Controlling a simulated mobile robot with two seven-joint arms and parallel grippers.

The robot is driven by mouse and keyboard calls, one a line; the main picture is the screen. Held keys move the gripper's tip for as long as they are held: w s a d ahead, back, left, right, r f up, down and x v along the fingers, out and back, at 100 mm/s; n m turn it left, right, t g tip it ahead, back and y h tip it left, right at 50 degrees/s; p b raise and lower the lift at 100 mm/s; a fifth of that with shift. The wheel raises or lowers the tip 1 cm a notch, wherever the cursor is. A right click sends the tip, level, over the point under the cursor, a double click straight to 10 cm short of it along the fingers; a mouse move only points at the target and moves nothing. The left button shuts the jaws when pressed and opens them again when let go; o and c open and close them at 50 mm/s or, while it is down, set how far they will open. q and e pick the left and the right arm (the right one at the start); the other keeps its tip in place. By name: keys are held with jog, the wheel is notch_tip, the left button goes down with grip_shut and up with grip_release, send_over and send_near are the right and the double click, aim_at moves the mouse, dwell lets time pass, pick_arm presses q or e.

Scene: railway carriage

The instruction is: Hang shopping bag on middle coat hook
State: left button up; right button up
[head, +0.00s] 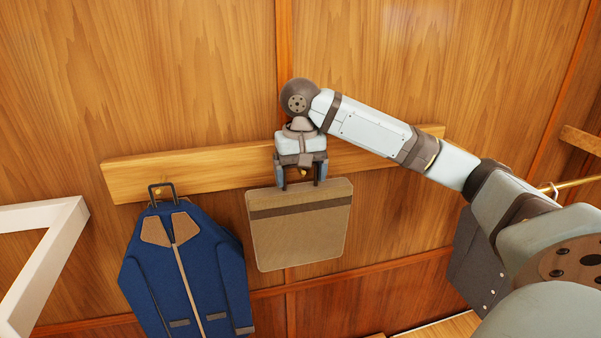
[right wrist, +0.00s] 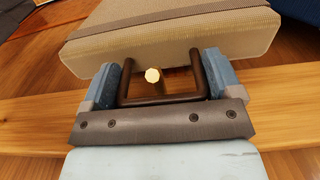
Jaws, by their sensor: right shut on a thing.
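The shopping bag (head: 298,232) is tan with a brown band near its top and hangs upright below my right gripper (head: 300,182). The right gripper is shut on the bag's dark handle (right wrist: 163,98), in front of the wooden coat rail (head: 215,178). In the right wrist view, the brass middle hook (right wrist: 152,75) shows inside the handle loop, between the fingers and the bag's top edge; I cannot tell whether the handle rests on it. My left gripper is not in view.
A blue coat (head: 185,270) with tan collar hangs from the rail's left hook (head: 157,192), close to the bag's left side. A white frame (head: 45,255) stands at far left. A dark grey item (head: 478,265) hangs at right, partly behind my right arm.

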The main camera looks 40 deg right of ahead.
dwell(0.3)
jog(key=o, duration=1.2)
jog(key=shift+r, duration=0.15)
notch_tip(320, 180, up, 14)
jog(key=shift+f, duration=0.2)
